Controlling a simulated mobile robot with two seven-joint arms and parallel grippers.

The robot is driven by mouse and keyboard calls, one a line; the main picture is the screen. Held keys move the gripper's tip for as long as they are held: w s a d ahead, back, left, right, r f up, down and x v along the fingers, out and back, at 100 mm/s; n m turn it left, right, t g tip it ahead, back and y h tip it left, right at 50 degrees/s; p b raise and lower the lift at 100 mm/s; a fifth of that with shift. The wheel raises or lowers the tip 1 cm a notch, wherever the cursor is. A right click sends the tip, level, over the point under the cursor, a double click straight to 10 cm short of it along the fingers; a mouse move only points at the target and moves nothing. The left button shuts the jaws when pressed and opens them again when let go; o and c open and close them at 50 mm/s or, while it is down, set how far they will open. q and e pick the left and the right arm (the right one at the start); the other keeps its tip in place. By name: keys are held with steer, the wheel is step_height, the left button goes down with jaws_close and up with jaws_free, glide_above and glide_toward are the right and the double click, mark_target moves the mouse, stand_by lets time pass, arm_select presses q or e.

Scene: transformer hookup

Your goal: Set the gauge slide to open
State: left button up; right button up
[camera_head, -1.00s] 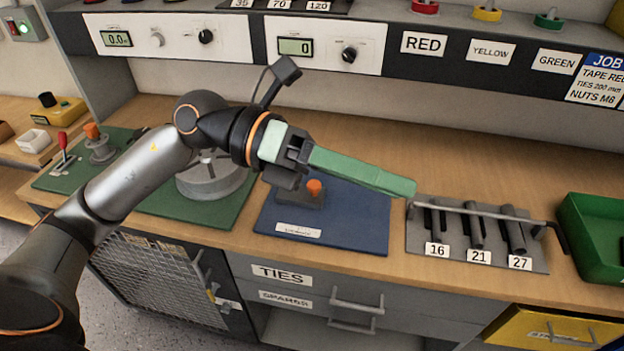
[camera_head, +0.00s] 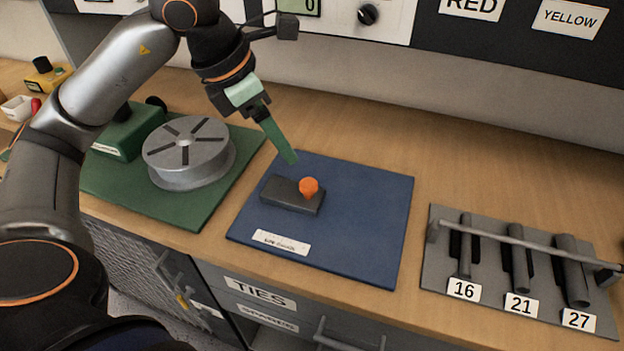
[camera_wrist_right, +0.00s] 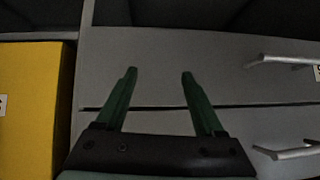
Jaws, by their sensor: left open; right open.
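The gauge slide is a dark grey block (camera_head: 287,196) with an orange knob (camera_head: 309,187) near its right end, on a blue mat (camera_head: 368,230). A small white label (camera_head: 281,242) lies on the mat in front of it; its print is too small to read. My left gripper (camera_head: 293,158) points down above the back left of the block, apart from the knob. Its green fingers are seen edge-on, one over the other, and hold nothing visible. My right gripper (camera_wrist_right: 158,75) is open and empty in the right wrist view, facing grey drawer fronts.
A grey reel (camera_head: 188,155) stands on a green mat (camera_head: 215,205) to the left. A rack (camera_head: 440,262) with rods marked 16, 21 and 27 is on the right. The wooden bench behind the blue mat is clear. A yellow panel (camera_wrist_right: 30,110) is left in the right wrist view.

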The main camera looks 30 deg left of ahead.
mark_target(308, 183)
arm_select(q)
steer(key=b+x, duration=0.1)
steer(key=x, duration=1)
steer(key=shift+d+f, duration=0.15)
steer(key=shift+f, duration=0.2)
steer(key=shift+c, duration=0.4)
jaws_close()
stand_by(0.4)
